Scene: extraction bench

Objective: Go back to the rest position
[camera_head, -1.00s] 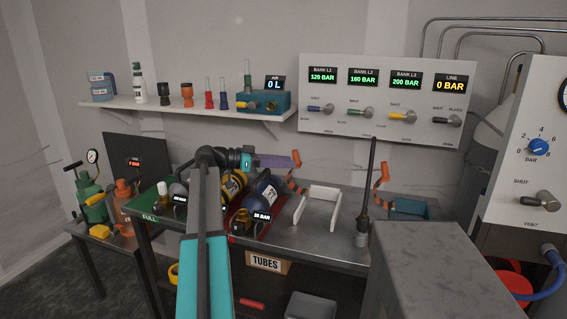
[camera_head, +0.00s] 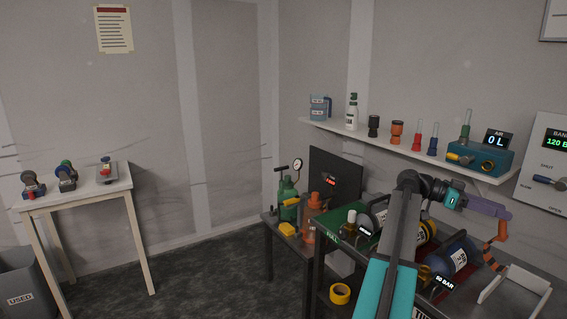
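My arm reaches up from the bottom of the head view and bends right at the wrist. My gripper (camera_head: 503,213), with a purple body, points right above the bench, over the blue cylinder (camera_head: 452,257) and near an orange handle (camera_head: 501,232). Its fingers are too small and edge-on to show whether they are open or shut. No held object can be made out.
A shelf (camera_head: 400,150) with bottles and an air meter (camera_head: 494,140) runs behind the arm. A small table (camera_head: 85,190) with several valve-like parts stands at left beside a USED bin (camera_head: 25,290). Green (camera_head: 288,200) and orange (camera_head: 308,222) pumps stand left of the bench. The floor between is clear.

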